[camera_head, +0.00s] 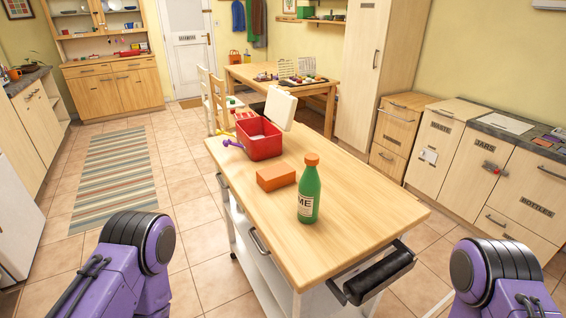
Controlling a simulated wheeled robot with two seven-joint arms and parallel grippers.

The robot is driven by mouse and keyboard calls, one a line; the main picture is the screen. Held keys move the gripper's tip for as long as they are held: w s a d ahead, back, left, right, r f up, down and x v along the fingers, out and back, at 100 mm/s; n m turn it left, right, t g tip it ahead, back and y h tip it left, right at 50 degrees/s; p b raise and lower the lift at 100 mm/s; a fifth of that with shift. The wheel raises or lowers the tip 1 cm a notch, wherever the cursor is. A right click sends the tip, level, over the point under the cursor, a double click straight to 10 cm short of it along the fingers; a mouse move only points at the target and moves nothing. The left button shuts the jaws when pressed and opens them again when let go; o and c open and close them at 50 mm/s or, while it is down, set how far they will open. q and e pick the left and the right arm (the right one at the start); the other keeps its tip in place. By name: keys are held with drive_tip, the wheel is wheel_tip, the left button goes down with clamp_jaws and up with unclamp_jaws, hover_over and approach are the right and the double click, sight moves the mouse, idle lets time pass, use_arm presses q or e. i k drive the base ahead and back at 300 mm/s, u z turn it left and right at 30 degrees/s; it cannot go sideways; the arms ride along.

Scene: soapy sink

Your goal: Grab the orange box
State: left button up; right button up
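The orange box (276,176) lies flat on the wooden top of the kitchen trolley (341,222). It sits in front of a red bin and just to the left of a green bottle. My purple arms show at the lower left and lower right edges of the head view. Neither gripper's fingers can be seen, and no part of my arms touches the box.
The green bottle (309,190) with an orange cap stands upright close to the box. The red bin (259,138) with items in it stands behind. The trolley's near top is clear.

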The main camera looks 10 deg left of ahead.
sight(270, 179)
drive_tip(key=z, duration=3.25)
drive_tip(key=k, duration=1.8)
drive_tip(key=u, duration=1.55)
drive_tip(key=i, duration=0.5)
drive_tip(key=u, duration=0.05)
